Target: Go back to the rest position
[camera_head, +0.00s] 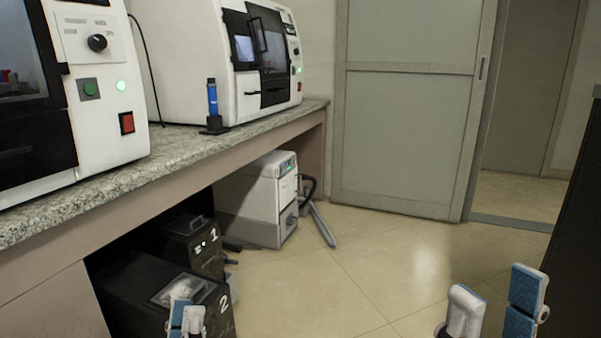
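My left gripper (186,318) shows only its fingertips at the bottom edge, in front of the black box marked 2. Its two fingertips overlap in this view, so I cannot tell whether it is open or shut. My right gripper (496,304) is at the bottom right, over the floor. Its two fingers, white with blue pads, stand apart with nothing between them. The rest of both grippers is cut off by the frame.
A granite-topped bench (185,148) runs along the left with two white machines (110,130) (190,60) and a blue tube on a stand (212,98). Black boxes (135,295) (185,235) and a white unit (262,195) stand below. Floor (350,280) is clear; a dark panel (575,240) stands right.

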